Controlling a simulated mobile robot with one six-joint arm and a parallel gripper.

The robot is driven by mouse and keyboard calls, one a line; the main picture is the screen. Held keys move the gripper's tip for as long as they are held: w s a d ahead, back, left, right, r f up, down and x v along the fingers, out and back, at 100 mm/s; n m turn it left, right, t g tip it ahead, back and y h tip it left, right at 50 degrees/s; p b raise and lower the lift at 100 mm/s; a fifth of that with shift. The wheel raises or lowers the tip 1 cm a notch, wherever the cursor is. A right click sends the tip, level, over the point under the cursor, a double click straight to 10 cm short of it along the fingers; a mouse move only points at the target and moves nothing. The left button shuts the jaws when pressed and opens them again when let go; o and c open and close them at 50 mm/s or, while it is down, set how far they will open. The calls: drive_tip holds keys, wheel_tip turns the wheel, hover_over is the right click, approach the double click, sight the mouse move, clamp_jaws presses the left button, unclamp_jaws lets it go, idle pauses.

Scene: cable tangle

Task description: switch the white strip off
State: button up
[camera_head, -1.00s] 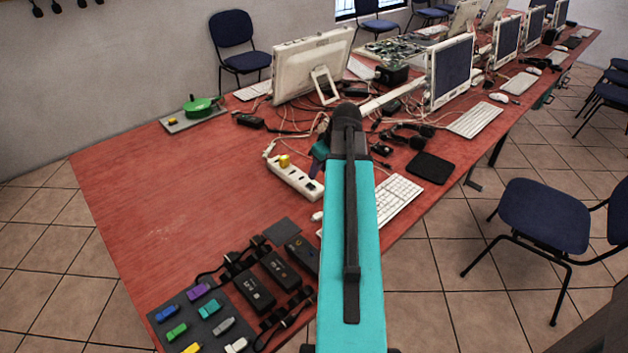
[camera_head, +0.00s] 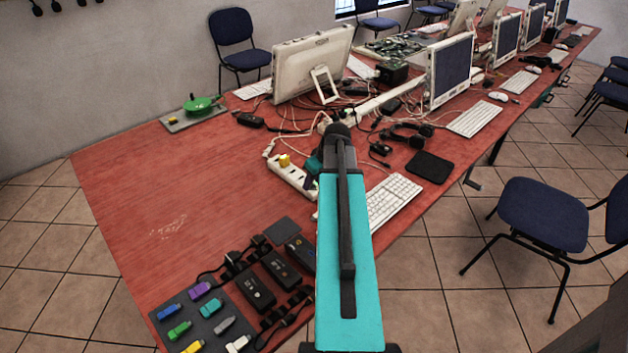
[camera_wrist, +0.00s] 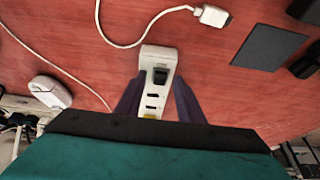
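The white strip (camera_head: 283,171) lies on the red table left of my arm, with a yellow plug (camera_head: 285,160) in it. My arm covers its near right end in the head view. In the wrist view the strip (camera_wrist: 150,104) runs up the middle, with a black switch (camera_wrist: 160,75) near its top end and dark sockets below. My gripper (camera_wrist: 157,84) is open and empty. Its two dark fingers show on either side of the strip near the switch end; I cannot tell whether they touch it. In the head view the gripper (camera_head: 314,163) is partly hidden by the arm.
A white keyboard (camera_head: 393,201) lies right of my arm. A dark pad (camera_head: 430,167), headphones (camera_head: 407,135) and tangled cables lie beyond. A dark mat with coloured sticks (camera_head: 212,306) and black boxes (camera_head: 256,291) are at the near left. The table's left middle is clear.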

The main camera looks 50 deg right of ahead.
drive_tip(key=shift+c, duration=0.2)
clamp_jaws()
drive_tip(key=shift+w+r, duration=0.15)
drive_tip(key=shift+w+r+g+p, duration=0.1)
drive_tip(key=shift+w+g+p, duration=0.1)
drive_tip(key=shift+g+p, duration=0.5)
drive_tip(key=shift+w+g+p, duration=0.3)
drive_tip(key=shift+g+p, duration=0.5)
drive_tip(key=shift+p, duration=0.1)
drive_tip(key=shift+g+p, duration=0.3)
drive_tip(key=shift+g, duration=0.1)
